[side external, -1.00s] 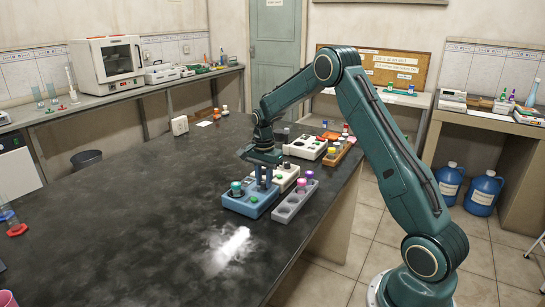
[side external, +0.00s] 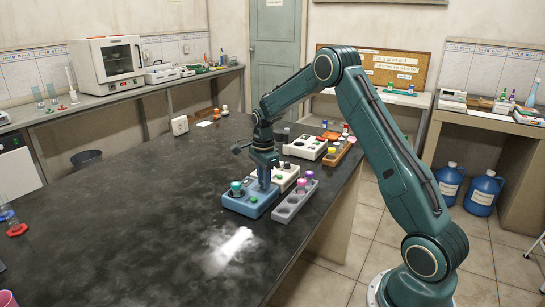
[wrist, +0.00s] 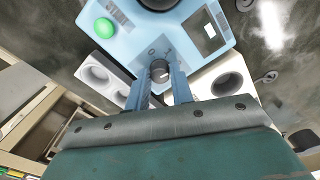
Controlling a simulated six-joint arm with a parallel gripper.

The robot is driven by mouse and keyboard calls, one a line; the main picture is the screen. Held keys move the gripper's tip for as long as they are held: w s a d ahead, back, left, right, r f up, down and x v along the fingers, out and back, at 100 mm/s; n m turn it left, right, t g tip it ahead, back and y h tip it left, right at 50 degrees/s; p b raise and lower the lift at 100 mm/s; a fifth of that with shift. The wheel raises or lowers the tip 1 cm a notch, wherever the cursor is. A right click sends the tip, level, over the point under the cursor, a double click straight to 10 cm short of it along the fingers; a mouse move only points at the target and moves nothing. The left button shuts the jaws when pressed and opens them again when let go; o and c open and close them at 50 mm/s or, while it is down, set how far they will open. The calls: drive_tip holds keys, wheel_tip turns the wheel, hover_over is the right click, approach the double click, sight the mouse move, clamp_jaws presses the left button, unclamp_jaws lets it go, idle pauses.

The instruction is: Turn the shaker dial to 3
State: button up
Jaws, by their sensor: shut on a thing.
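The blue shaker box (side external: 240,206) stands on the dark bench, with a teal-topped part (side external: 236,186) at its left and a green button, which shows in the wrist view (wrist: 105,28). My gripper (side external: 264,187) points down over the shaker's far side. In the wrist view my gripper (wrist: 160,76) is shut on a dark round dial (wrist: 159,67), one finger on each side.
A grey rack (side external: 288,209) with pink and purple tops stands close on the right. A white box (side external: 286,176) sits just behind the shaker. Farther back are a white unit (side external: 305,148) and a wooden rack (side external: 337,155). The bench to the left and front is mostly clear.

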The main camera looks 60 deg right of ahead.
drive_tip(key=m, duration=0.6)
drive_tip(key=shift+m, duration=0.3)
drive_tip(key=o, duration=1.3)
drive_tip(key=n, duration=0.4)
drive_tip(key=shift+n, duration=0.4)
drive_tip(key=n, duration=0.8)
drive_tip(key=shift+n, duration=0.3)
drive_tip(key=n, duration=0.4)
drive_tip(key=shift+n, duration=0.3)
